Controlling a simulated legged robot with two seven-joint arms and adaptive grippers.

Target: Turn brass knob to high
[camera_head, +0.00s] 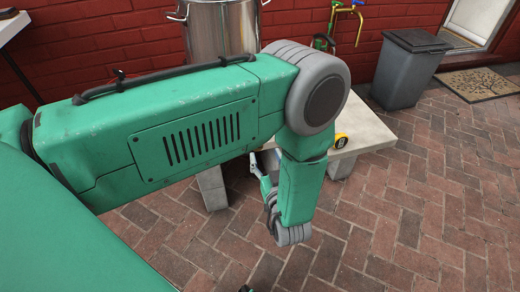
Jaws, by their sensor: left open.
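No brass knob can be made out; my green left arm covers much of the middle of the view. A large steel pot (222,30) stands behind the arm, and its lower part is hidden. My left gripper (257,163) shows only as a small part past the wrist, below the arm and near the front of a pale bench (365,137). It is open, and I see nothing held in it. What lies just beyond it is hidden by the arm. My right gripper cannot be made out.
A yellow tape measure (341,140) lies on the bench, close to my forearm. A brass tap (357,4) with a green and yellow hose is on the red brick wall. A grey bin (406,70) and a doormat (484,83) are at right. The brick paving at lower right is clear.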

